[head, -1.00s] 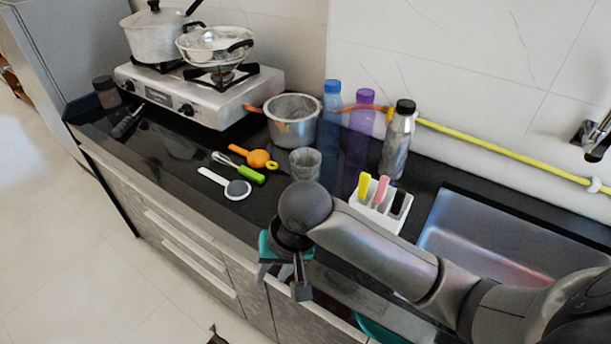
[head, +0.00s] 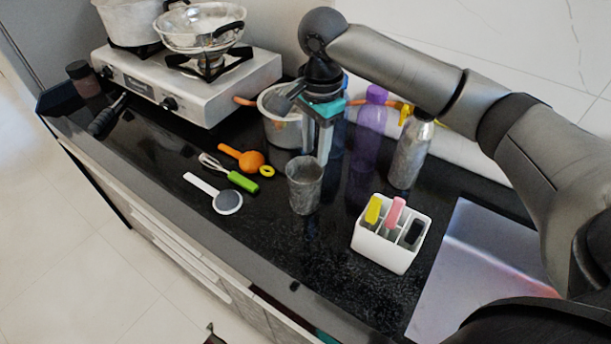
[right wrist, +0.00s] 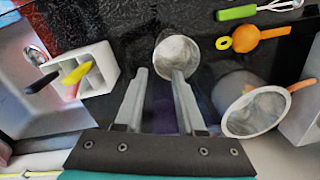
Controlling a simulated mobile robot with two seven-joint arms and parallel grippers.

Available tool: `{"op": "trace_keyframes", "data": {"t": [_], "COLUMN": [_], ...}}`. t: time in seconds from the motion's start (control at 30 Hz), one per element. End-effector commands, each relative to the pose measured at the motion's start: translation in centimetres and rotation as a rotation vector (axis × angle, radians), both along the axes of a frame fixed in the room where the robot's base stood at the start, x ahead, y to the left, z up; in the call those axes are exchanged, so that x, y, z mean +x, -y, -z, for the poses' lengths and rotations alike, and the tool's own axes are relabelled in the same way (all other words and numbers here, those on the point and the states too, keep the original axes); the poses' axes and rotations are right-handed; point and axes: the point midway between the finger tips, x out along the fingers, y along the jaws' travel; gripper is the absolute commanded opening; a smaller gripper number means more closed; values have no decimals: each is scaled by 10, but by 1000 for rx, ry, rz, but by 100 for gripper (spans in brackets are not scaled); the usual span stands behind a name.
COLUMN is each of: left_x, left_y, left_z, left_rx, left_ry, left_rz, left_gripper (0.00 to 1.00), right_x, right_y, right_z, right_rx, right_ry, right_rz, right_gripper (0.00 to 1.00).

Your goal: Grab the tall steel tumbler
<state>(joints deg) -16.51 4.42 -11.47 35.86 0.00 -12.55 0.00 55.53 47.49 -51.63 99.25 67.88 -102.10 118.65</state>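The tall steel tumbler (head: 304,187) is a grey, mottled metal cup standing upright on the black counter. In the right wrist view the tumbler (right wrist: 177,55) shows its open mouth near the fingertips. My right gripper (head: 319,158) points down just behind the tumbler in the head view. In the right wrist view my right gripper (right wrist: 160,74) is open and nothing is held. One finger overlaps the tumbler's edge there; whether it touches cannot be told. My left gripper is not in view.
A white holder (head: 387,246) with coloured handles stands right of the tumbler. A steel pot (head: 283,131), purple bottle (head: 371,118) and metal bottle (head: 408,155) stand behind. An orange tool (head: 250,160), green whisk (head: 242,181) and white strainer (head: 227,201) lie left. The counter in front is clear.

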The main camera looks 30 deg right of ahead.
Motion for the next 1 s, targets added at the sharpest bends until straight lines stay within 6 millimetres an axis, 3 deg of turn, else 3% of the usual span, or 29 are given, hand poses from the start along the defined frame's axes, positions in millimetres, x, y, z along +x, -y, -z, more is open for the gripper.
{"op": "trace_keyframes", "data": {"t": [0.4, 0.67, 1.0], "left_x": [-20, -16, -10], "left_y": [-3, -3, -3], "left_z": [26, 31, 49], "left_rx": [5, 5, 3], "left_ry": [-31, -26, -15], "left_rz": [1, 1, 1], "left_gripper": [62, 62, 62], "right_x": [2, 3, 0], "right_y": [0, 0, 3], "right_z": [82, 101, 147], "right_rx": [-1, -1, -1], "right_ry": [-2, 0, -1], "right_rz": [2, 0, -1], "right_gripper": [38, 38, 38]}}
